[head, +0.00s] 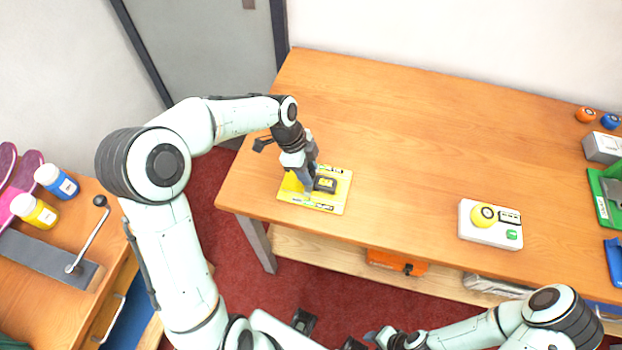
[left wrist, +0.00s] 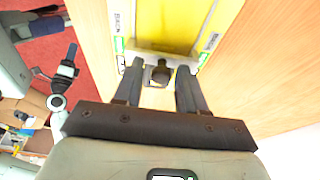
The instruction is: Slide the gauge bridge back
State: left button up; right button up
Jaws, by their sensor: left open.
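A yellow board (head: 339,193) with printed strips along its edges lies near the left front of the bench; it also shows in the left wrist view (left wrist: 176,22). The gauge bridge (left wrist: 145,47) looks like a grey bar across the yellow board, with a dark knob (left wrist: 160,74) on its near side. My left gripper (left wrist: 159,78) is open, with its fingers on either side of the knob; contact is not clear. In the head view my left gripper (head: 308,189) points down over the board and hides part of it. My right gripper (head: 372,338) is low at the bottom edge, its jaws unclear.
A dark block (head: 325,184) sits on the board beside my left gripper. A white box (head: 478,234) with a yellow dome and green button stands right of it on the wooden bench (head: 420,130). A green tray (head: 603,205) is at the far right. The bench middle is clear.

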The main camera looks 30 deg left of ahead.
pick_arm(q)
jog(key=shift+w, duration=0.15)
dwell(0.5)
jog(key=c, duration=0.6)
jog(key=shift+o, duration=0.2)
